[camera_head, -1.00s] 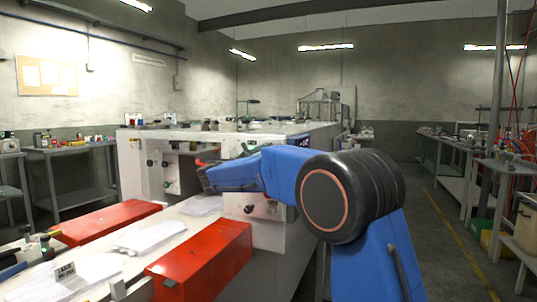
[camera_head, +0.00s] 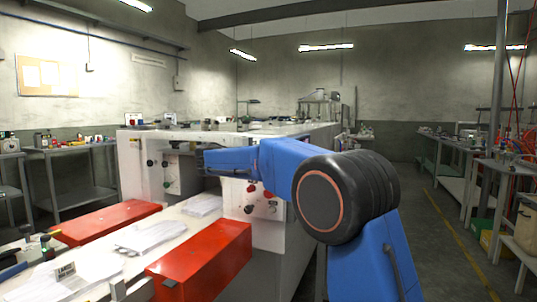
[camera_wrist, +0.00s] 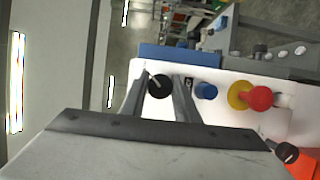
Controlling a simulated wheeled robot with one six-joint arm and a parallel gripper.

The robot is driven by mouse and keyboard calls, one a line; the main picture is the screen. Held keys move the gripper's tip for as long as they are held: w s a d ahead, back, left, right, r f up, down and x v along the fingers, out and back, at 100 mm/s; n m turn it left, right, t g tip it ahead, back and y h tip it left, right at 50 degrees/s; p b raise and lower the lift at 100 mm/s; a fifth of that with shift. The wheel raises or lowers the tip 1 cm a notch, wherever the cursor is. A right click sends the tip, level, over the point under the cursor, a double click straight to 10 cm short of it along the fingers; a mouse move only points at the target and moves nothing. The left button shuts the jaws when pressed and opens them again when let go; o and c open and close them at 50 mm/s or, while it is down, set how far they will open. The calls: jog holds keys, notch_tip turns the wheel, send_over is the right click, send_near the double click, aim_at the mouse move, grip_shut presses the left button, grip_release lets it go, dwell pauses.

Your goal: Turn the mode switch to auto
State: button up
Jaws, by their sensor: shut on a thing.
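A round black knob (camera_wrist: 159,87) with a pale pointer line sits on a white panel (camera_wrist: 215,105) in the wrist view; it looks like the mode switch. My gripper (camera_wrist: 161,82) has one finger on each side of the knob and is shut on it. The pointer line slants toward the upper left in this picture. I cannot read any position labels. In the head view my blue arm (camera_head: 230,160) reaches left to the white machine, and its fingertips and the knob are not clearly visible.
Beside the knob are a blue button (camera_wrist: 206,91) and a red mushroom button (camera_wrist: 260,97) on a yellow collar. In the head view, red boxes (camera_head: 200,262) and paper stacks (camera_head: 150,237) lie on the machine's lower bed. The aisle at right is clear.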

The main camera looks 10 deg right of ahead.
jog(key=shift+f, duration=0.1)
jog(key=o, duration=1)
jog(key=v, duration=1.7)
jog(key=shift+a, duration=0.2)
jog(key=s+d+f+g+y, duration=0.2)
jog(key=s+d+f, duration=0.2)
jog(key=s+d, duration=0.25)
jog(key=s+d+f+m+g+y, duration=0.1)
jog(key=s+d+f+y, duration=0.1)
jog(key=s+d+f, duration=0.35)
jog(key=s+d+f+g+y, duration=0.2)
jog(key=s+d+f, duration=0.1)
jog(key=s+d, duration=0.55)
jog(key=s+f+m+y, duration=0.1)
jog(key=s+f+y, duration=0.2)
jog(key=s+f, duration=0.4)
jog(key=s+f+m+y, duration=0.2)
jog(key=s+f, duration=0.5)
jog(key=s, duration=0.4)
jog(key=s+f+m+y, duration=0.2)
jog(key=s+f+y, duration=0.2)
jog(key=s+f, duration=0.3)
jog(key=shift+s+d+f, duration=0.1)
jog(key=shift+s+d, duration=0.1)
jog(key=shift+s, duration=0.3)
jog(key=shift+s+d, duration=0.2)
jog(key=shift+s, duration=0.25)
